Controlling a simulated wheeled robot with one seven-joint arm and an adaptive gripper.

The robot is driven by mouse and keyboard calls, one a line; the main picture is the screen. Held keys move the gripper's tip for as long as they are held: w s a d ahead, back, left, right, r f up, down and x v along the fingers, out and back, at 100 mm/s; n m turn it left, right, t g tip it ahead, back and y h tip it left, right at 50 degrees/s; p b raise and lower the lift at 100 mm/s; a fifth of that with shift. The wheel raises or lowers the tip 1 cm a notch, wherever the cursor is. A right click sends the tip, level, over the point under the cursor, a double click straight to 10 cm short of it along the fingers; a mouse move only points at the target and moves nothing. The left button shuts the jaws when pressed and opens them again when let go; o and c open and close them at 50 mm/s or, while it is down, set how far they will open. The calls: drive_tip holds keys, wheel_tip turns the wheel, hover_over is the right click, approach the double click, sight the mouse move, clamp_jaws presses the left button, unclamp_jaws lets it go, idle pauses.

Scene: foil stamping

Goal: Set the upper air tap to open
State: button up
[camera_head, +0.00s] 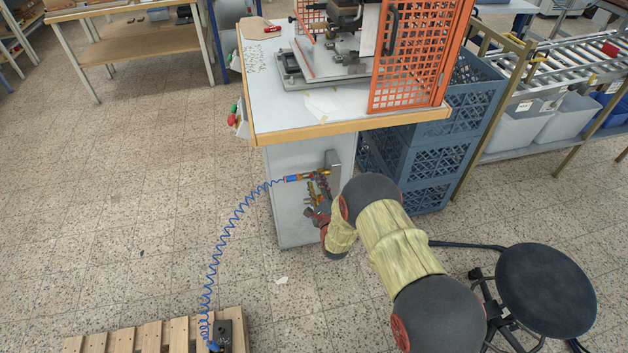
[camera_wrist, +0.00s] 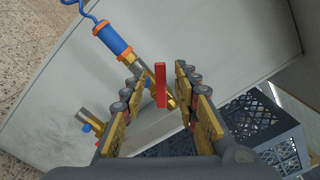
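The air taps are on brass fittings (camera_head: 313,176) on the side of the grey press cabinet. In the wrist view, a red lever (camera_wrist: 161,85) stands at an angle to its brass pipe (camera_wrist: 144,69). A blue and orange hose coupling (camera_wrist: 112,38) is on that pipe's end; it also shows in the head view (camera_head: 293,179). In the head view my gripper (camera_head: 317,215) is partly hidden by my arm.
A coiled blue hose (camera_head: 218,238) runs from the coupling to the pallet (camera_head: 150,338). Blue crates (camera_head: 440,150) stand right of the cabinet (camera_head: 290,220). A black stool (camera_head: 545,290) is at the lower right.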

drive_tip(key=v, duration=0.9)
drive_tip(key=shift+s, duration=0.4)
drive_tip(key=shift+d, duration=0.1)
drive_tip(key=shift+c, duration=0.2)
